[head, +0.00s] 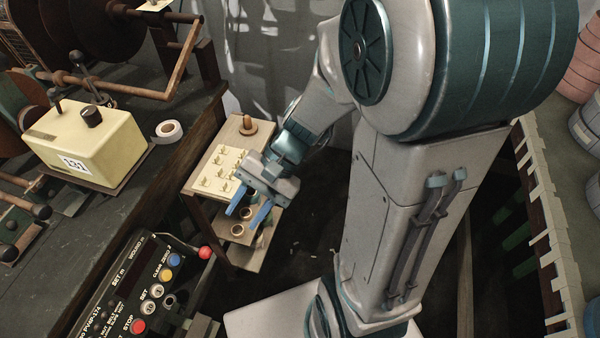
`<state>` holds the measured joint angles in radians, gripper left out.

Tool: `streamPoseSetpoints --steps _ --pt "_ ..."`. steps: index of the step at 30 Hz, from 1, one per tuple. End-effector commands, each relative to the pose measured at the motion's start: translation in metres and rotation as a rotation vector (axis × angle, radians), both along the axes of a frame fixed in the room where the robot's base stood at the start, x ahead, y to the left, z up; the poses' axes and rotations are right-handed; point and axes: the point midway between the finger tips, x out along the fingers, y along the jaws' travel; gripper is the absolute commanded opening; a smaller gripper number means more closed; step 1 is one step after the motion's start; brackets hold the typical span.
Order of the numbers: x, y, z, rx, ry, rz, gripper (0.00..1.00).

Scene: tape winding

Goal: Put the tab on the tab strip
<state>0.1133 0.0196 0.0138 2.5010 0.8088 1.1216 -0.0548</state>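A small wooden stand (187,190) holds a cream board (221,168) with several small raised pieces in rows. I cannot tell from this view whether this board is the tab strip or which piece is the tab. My gripper (248,210) points down over the near right part of the stand. Its two blue fingers are apart, and I see nothing held between them. The gripper body hides the right end of the board and part of the stand's top.
Round cups (237,230) sit on the stand's lower level. A wooden peg (248,125) stands at its back. To the left are a cream box (85,140) marked 131, a white tape roll (169,131), and a control panel (135,290) with a red-knobbed lever (205,253).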

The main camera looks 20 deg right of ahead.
Motion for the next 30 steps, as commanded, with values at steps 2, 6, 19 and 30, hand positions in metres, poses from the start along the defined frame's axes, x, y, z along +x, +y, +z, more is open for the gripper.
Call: streamPoseSetpoints --steps 2,6,19,30 --pt "-0.009 -0.016 0.007 -0.124 -0.111 0.113 0.37" --pt "-0.015 -0.05 0.021 -0.35 -0.3 0.291 0.37" --pt "-0.006 -0.107 0.061 -0.702 -0.598 0.513 0.37" --pt "-0.006 -0.107 0.061 -0.701 -0.596 0.514 0.37"
